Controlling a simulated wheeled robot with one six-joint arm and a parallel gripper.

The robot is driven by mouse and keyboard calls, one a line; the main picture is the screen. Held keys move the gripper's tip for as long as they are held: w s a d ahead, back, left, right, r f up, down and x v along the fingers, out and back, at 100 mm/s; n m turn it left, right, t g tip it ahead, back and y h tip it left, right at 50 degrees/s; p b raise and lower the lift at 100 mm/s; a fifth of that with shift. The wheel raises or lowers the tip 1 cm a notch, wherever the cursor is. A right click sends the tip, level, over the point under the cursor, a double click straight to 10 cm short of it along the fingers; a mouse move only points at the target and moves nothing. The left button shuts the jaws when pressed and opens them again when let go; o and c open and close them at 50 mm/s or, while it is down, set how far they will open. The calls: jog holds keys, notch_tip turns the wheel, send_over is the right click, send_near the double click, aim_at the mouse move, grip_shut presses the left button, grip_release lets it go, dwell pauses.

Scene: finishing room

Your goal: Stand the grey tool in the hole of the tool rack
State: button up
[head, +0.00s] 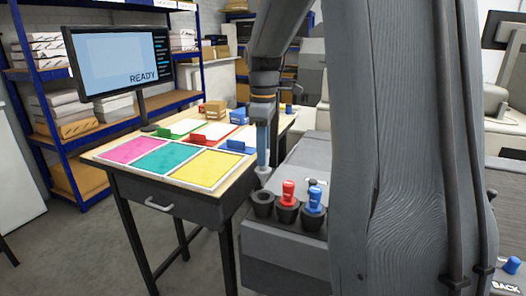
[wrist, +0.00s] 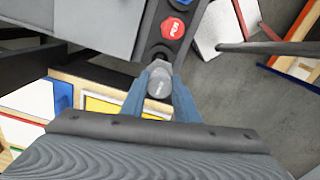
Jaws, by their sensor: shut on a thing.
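My gripper (head: 263,165) points down over the near end of the tool rack (head: 276,221). Its blue-grey fingers show in the wrist view (wrist: 162,96), shut on the grey tool (wrist: 160,82), whose round top faces the camera. In the head view the grey tool (head: 263,173) shows as a small pale piece at the fingertips, just above and behind the empty hole (head: 263,198) at the rack's left. Whether it touches the rack is unclear. A red tool (head: 288,190) and a blue tool (head: 313,198) stand in the neighbouring holes.
The rack sits on a grey cabinet (head: 285,262). To its left, a table (head: 170,191) holds coloured sheets, small red and blue blocks and a READY monitor (head: 120,65). Shelves with boxes stand behind. The red tool's top (wrist: 173,27) is close to the fingers.

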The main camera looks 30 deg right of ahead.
aim_at(264, 169)
jog(key=shift+f, duration=0.1)
dwell(0.6)
jog(key=shift+f+b, duration=0.3)
jog(key=shift+f, duration=1.2)
jog(key=shift+f, duration=1.25)
jog(key=shift+f+b, duration=0.6)
jog(key=shift+f, duration=0.7)
jog(key=o, duration=1.2)
jog(key=shift+c, duration=0.2)
